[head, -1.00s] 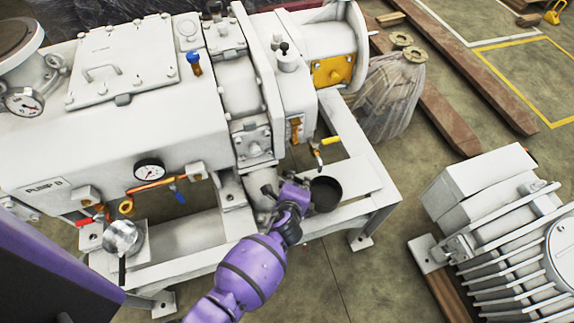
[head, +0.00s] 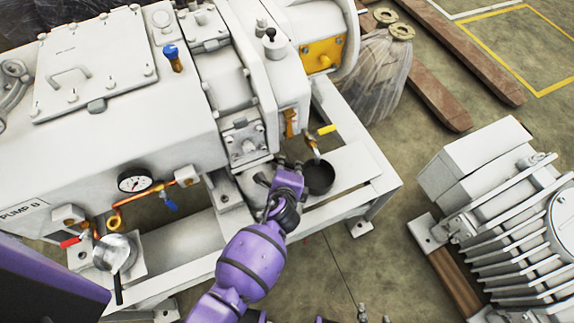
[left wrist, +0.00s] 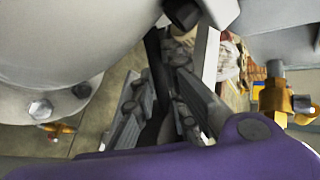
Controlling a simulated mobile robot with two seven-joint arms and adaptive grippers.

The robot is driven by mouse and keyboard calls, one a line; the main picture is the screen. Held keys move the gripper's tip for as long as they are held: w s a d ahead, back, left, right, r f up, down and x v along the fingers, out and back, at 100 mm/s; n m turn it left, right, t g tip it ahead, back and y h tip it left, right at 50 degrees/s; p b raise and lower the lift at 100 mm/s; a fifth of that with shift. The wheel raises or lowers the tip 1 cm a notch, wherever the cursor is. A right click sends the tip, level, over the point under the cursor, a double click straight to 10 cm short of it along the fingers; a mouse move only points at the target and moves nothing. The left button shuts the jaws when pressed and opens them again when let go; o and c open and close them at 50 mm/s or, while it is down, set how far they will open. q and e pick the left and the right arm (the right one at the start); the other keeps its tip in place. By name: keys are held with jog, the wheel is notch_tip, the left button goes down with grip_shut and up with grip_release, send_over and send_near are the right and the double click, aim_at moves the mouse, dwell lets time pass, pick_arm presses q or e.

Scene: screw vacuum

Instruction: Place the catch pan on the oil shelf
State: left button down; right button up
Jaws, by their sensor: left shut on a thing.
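The catch pan (head: 319,177), a dark round pan, is beside the tip of my left gripper (head: 284,178) in the head view, just below a yellow-handled valve. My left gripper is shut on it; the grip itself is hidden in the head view. In the left wrist view the grey fingers (left wrist: 160,105) have a thin dark piece between them. A flat pale plate (head: 352,160) on the pump frame, apparently the oil shelf, lies behind and right of the pan. I cannot tell whether the pan touches it. Grey tips at the bottom edge may be my right gripper (head: 375,314).
The yellow-handled valve (head: 326,130) hangs close above the pan. The white pump frame (head: 372,203) surrounds it. A silver pot (head: 113,253) with a dark handle stands at the left. A finned motor (head: 520,230) stands at the right, with open floor between.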

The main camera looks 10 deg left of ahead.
pick_arm(q)
jog(key=c, duration=2.2)
grip_release()
jog(key=shift+f, duration=0.2)
jog(key=o, duration=0.4)
jog(key=shift+r, duration=0.1)
jog(key=shift+o, duration=0.2)
jog(key=shift+w+r, duration=0.1)
jog(key=shift+r, duration=0.1)
jog(key=p+v, duration=0.2)
jog(key=v, duration=1)
